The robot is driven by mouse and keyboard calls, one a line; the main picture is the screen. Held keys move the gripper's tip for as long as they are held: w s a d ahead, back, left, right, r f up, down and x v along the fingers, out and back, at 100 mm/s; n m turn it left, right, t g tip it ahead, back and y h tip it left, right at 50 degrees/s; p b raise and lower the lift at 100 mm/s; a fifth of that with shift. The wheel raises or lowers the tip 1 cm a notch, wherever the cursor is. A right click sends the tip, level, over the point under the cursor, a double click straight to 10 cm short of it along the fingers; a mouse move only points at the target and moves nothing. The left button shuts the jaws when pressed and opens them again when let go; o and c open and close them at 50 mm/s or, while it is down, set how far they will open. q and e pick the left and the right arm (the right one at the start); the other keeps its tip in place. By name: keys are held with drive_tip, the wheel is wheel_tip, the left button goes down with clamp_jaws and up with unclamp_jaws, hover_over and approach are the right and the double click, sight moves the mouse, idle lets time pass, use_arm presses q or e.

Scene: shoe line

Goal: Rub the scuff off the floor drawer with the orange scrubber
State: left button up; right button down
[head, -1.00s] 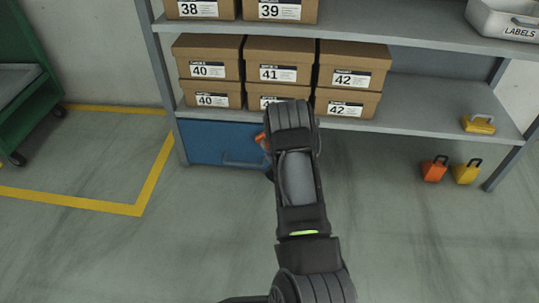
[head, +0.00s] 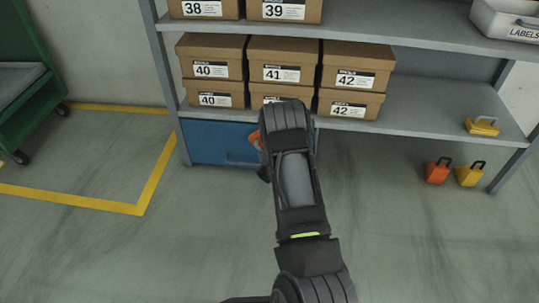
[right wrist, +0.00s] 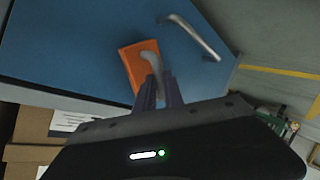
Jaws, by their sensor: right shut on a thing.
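The blue floor drawer (head: 215,143), with a bar handle, sits under the lowest shelf at the left; it fills much of the right wrist view (right wrist: 70,45). My right gripper (right wrist: 158,88) is shut on the grey handle of the orange scrubber (right wrist: 132,66). The scrubber lies at the drawer's front face, beside the metal bar handle (right wrist: 190,36); I cannot tell if it touches. In the head view the scrubber (head: 255,139) shows only partly, as my right arm hides the rest and the drawer's right part. No scuff can be made out. My left gripper is not in view.
Shoe boxes (head: 212,57) stand on the shelf above. An orange block (head: 437,172) and a yellow block (head: 470,174) with handles stand on the floor at right; another yellow one (head: 482,126) is on the shelf. A green cart (head: 30,85) is at left. The front floor is clear.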

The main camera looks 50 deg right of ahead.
drive_tip(key=shift+w+r, duration=0.1)
drive_tip(key=shift+w+a, duration=1.15)
drive_tip(key=shift+w, duration=0.2)
drive_tip(key=shift+w, duration=0.1)
drive_tip(key=shift+w+a, duration=0.45)
drive_tip(key=shift+w, duration=0.3)
drive_tip(key=shift+w+a, duration=0.45)
drive_tip(key=shift+w, duration=0.25)
drive_tip(key=shift+w+a, duration=0.55)
drive_tip(key=shift+w, duration=0.2)
drive_tip(key=shift+w+a, duration=0.55)
drive_tip(key=shift+w, duration=0.15)
